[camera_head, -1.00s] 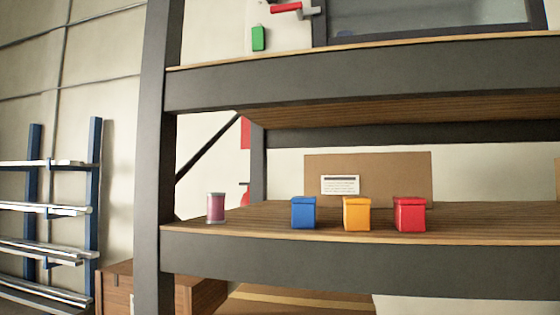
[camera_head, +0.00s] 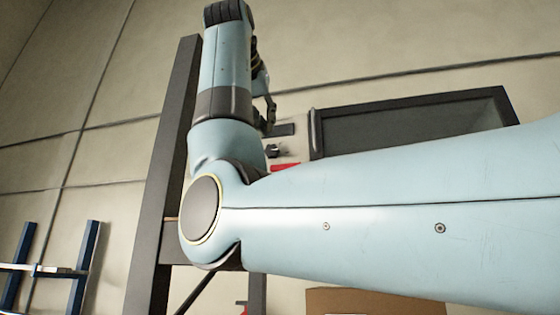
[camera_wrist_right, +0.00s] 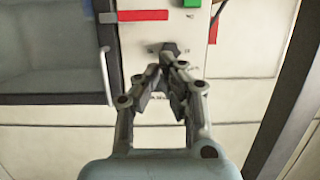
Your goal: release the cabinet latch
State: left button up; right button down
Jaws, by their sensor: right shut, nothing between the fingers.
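The cabinet (camera_head: 410,125) with a dark frame and grey front hangs at the right in the head view. It also shows at the left in the wrist view (camera_wrist_right: 106,95). Beside it on the pale panel are a red bar (camera_head: 286,167) and a small dark latch-like knob (camera_head: 272,151). In the wrist view they are the red bar (camera_wrist_right: 142,15) and the dark knob (camera_wrist_right: 170,50). My right gripper (camera_wrist_right: 168,68) is shut and empty, its tips close to the knob; contact cannot be told. In the head view the gripper (camera_head: 270,112) is partly hidden by my arm. My left gripper is out of view.
A green block (camera_wrist_right: 192,3) is at the top of the wrist view. A dark upright post (camera_head: 165,160) stands left of my arm. A dark plate (camera_head: 283,130) is on the panel above the knob. My forearm hides the shelf below.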

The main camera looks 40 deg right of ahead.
jog(key=shift+m+h, duration=0.3)
jog(key=r, duration=0.1)
jog(key=s+r, duration=0.2)
jog(key=shift+a+r, duration=0.2)
jog(key=shift+r, duration=0.15)
jog(key=shift+d, duration=0.15)
jog(key=w+d+f+p, duration=0.2)
jog(key=w+d+f, duration=0.1)
jog(key=w+d+f+p, duration=0.3)
jog(key=d, duration=0.1)
jog(key=shift+w+d+f+p, duration=0.1)
jog(key=shift+w+f+p, duration=0.1)
jog(key=shift+p, duration=0.1)
